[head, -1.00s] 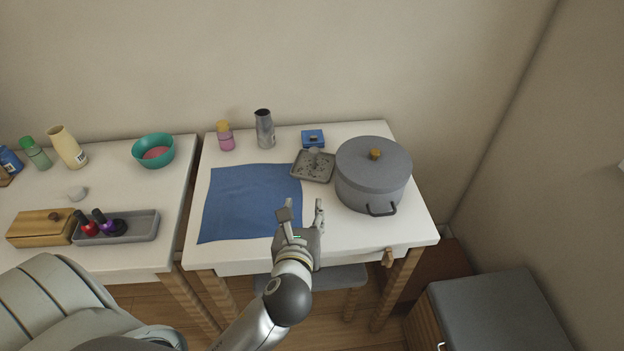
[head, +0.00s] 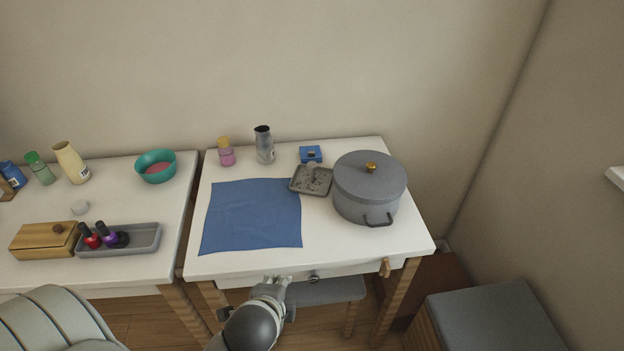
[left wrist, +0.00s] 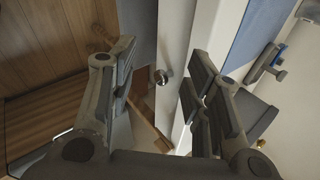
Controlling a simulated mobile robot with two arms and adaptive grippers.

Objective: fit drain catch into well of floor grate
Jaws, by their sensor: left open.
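The floor grate (head: 299,187) is a grey square tray with dark spots, on the right table between the blue cloth and the pot. A small grey raised piece (head: 318,174) on it looks like the drain catch; I cannot tell whether it sits in the well. My left gripper (head: 281,283) is at the table's front edge, well apart from the grate. In the left wrist view its two fingers (left wrist: 158,84) are spread with nothing between them. My right gripper is not in view.
A lidded grey pot (head: 369,192) stands right of the grate. A blue box (head: 311,154) is behind it, and a blue cloth (head: 252,215) lies left. A round metal knob (head: 314,279) is on the table front, near my gripper. The front tabletop strip is clear.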

